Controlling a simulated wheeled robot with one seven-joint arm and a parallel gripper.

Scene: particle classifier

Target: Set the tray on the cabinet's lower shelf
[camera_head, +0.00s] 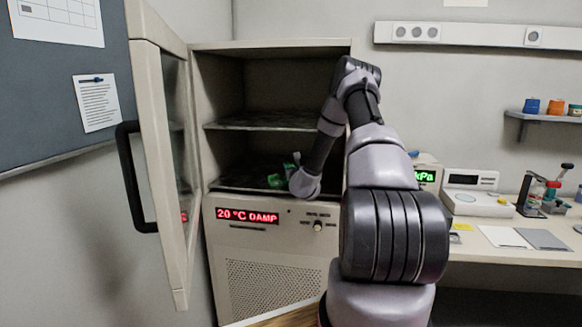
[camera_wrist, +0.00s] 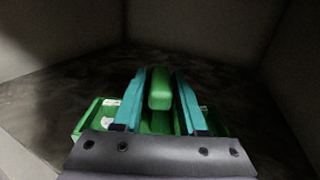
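The green tray (camera_wrist: 88,119) sits low inside the cabinet (camera_head: 271,46), and in the head view it shows small at the lower shelf (camera_head: 232,183). It looks level and resting on the dark shelf surface, though its underside is hidden. My gripper (camera_wrist: 160,76) is reached into the lower compartment. Its two teal fingers stand on either side of the tray's green handle (camera_wrist: 160,90), with narrow dark gaps between handle and fingers. The fingers look open around the handle. My gripper's body hides the near part of the tray.
The cabinet door (camera_head: 160,160) stands open at the left, with a black handle (camera_head: 133,175). An upper shelf (camera_head: 262,122) is above the tray. Side and back walls are close around my gripper. A desk (camera_head: 500,250) with instruments stands at the right.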

